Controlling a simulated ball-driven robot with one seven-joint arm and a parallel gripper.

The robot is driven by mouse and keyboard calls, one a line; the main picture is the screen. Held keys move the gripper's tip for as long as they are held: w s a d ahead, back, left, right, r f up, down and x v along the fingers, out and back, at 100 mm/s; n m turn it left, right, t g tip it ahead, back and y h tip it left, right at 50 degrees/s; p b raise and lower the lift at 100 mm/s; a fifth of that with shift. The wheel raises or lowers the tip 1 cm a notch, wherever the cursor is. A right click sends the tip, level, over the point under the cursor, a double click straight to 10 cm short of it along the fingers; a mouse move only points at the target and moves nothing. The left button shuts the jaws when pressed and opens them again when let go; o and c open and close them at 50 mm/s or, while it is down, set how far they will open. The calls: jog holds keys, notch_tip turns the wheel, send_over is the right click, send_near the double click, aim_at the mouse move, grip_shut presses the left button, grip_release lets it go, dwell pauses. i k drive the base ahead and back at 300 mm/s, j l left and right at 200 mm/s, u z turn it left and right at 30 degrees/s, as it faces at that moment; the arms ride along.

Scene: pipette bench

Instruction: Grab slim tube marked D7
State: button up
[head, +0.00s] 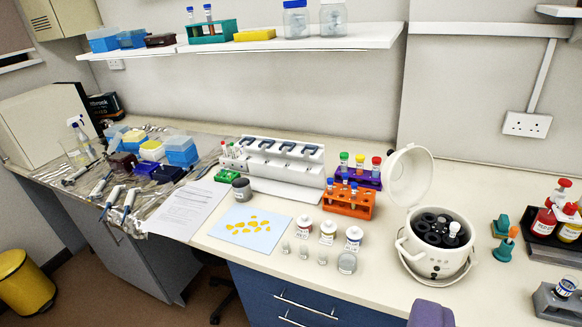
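My gripper is not in view. No D7 mark is readable at this size, so I cannot tell which tube bears it. Slim tubes with blue caps (353,188) stand in an orange rack (346,208) on the bench. Behind it a purple rack (368,180) holds tubes with green, yellow and red caps (376,164). Small tubes with red and pale caps (232,150) stand in a low green rack (232,165) left of the white pipette stand. On the shelf, a teal rack (213,32) holds tubes with blue caps (208,12).
An open-lidded centrifuge (410,257) stands right of the orange rack. Small jars and bottles (328,234) stand in front of the rack. A white pipette stand (275,170) is behind. A blue sheet with yellow pieces (245,228) lies left. A purple rounded object (430,314) shows at the bottom edge.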

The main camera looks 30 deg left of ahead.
aim_at(344, 176)
jog(key=i+j, duration=0.15)
jog(key=j, duration=0.25)
jog(key=i+j, duration=0.15)
jog(key=j, duration=0.25)
jog(key=i+j, duration=0.1)
jog(key=j, duration=0.3)
